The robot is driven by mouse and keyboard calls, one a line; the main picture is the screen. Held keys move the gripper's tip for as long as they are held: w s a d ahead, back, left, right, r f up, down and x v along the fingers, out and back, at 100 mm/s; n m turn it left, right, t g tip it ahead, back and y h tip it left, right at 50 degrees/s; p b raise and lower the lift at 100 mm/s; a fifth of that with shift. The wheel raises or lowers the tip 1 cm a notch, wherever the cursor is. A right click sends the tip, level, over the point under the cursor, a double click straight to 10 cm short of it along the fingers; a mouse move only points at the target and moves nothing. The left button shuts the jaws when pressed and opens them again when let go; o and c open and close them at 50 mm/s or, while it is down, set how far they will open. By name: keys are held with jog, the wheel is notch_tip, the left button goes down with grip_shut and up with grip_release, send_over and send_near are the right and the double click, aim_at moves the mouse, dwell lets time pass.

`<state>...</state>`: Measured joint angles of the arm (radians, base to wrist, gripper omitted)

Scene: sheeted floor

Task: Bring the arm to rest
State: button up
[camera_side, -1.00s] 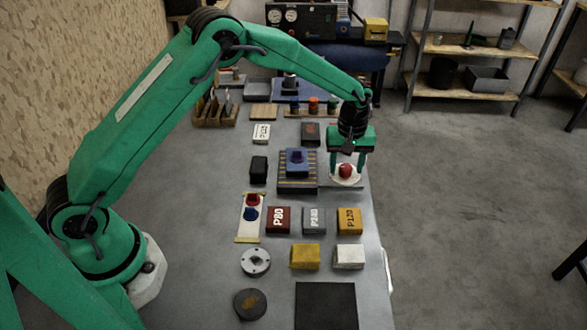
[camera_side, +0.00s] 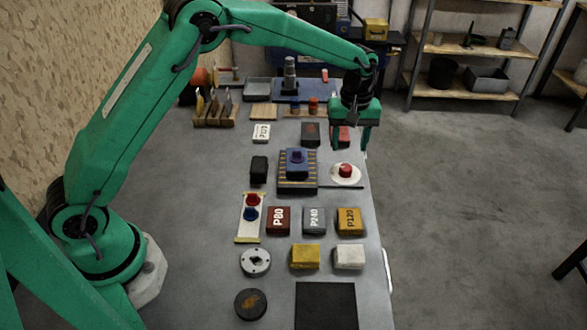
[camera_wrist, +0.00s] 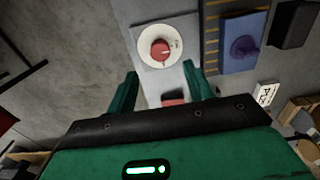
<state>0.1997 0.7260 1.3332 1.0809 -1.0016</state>
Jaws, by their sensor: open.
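My gripper (camera_side: 350,138) is green, points down, and hangs in the air above the far right part of the bench. Its two fingers are apart with nothing held between them. A red knob-like piece (camera_side: 345,170) sits on a round white disc (camera_side: 346,182), below and nearer the camera than the fingers. In the wrist view the red piece (camera_wrist: 161,50) on its white disc lies beyond the open fingertips (camera_wrist: 166,82), apart from them. A red block partly shows behind the fingers in the side view.
A blue block (camera_side: 297,163) sits on a striped pad left of the disc. Blocks marked P80 (camera_side: 279,220), P240 (camera_side: 314,220) and P120 (camera_side: 349,220) stand nearer. A tool rack (camera_side: 214,112) is at the back left. Floor right of the bench is clear.

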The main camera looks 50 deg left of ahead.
jog(key=shift+r, duration=0.15)
jog(key=s+a+r+m+t, duration=0.1)
jog(key=s+a+r+m, duration=0.15)
jog(key=s+r, duration=0.5)
jog(key=s+a+r+m+t, duration=0.2)
jog(key=s+a+r, duration=0.2)
jog(key=s+r, duration=0.3)
jog(key=s+a+m+t, duration=0.1)
jog(key=s+a+m, duration=0.1)
jog(key=s, duration=0.7)
jog(key=s+a+r+m+t, duration=0.1)
jog(key=s+a+m, duration=0.1)
jog(key=s, duration=0.7)
jog(key=shift+a+m+t, duration=0.3)
jog(key=shift+m, duration=0.05)
